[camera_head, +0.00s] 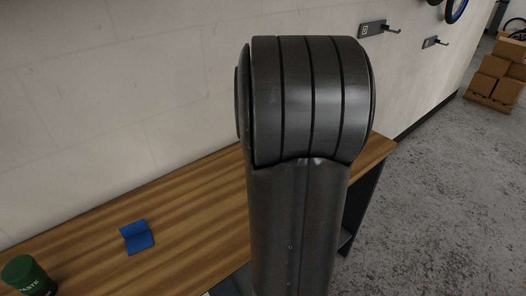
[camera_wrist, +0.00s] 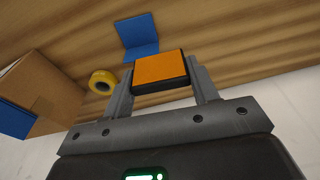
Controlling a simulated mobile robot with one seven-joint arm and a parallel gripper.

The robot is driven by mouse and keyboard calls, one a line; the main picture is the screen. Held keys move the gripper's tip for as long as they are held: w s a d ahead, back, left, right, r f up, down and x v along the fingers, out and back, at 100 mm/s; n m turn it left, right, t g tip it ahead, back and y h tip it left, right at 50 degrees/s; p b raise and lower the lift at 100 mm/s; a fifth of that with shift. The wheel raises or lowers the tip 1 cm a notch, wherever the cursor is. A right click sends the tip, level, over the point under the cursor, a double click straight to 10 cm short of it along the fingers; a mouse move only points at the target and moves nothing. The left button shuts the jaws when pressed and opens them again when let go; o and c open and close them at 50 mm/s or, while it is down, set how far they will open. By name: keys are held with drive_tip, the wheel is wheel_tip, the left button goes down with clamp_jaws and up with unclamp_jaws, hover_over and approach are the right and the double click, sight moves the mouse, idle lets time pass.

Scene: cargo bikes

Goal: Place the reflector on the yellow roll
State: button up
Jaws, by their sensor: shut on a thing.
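The reflector (camera_wrist: 160,72), an orange block with a dark edge, is between the two fingers of my gripper (camera_wrist: 162,84) in the wrist view. My gripper is shut on it. The yellow roll (camera_wrist: 103,81), a ring with a hole in its middle, lies on the wooden bench just left of my gripper in the wrist view. The reflector is apart from the roll in this view; its height above the bench is hard to tell. In the head view my arm hides the gripper, the reflector and the roll.
A folded blue piece lies on the wooden bench (camera_head: 190,215); the blue piece (camera_wrist: 138,37) is beyond the reflector in the wrist view. A cardboard box (camera_wrist: 42,92) with a blue part (camera_wrist: 14,119) stands left of the roll. A green can (camera_head: 27,275) stands at the bench's left.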

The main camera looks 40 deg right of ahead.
drive_tip(key=w+d+r+n, duration=0.1)
drive_tip(key=w+d, duration=0.3)
drive_tip(key=d, duration=0.5)
drive_tip(key=w+d+r, duration=0.1)
drive_tip(key=w+d, duration=0.3)
drive_tip(key=d, duration=0.5)
drive_tip(key=f, duration=1)
drive_tip(key=shift+w+d+f, duration=0.1)
drive_tip(key=shift+w+f, duration=0.05)
drive_tip(key=shift+w, duration=0.1)
drive_tip(key=shift+f, duration=0.1)
drive_tip(key=o, duration=1)
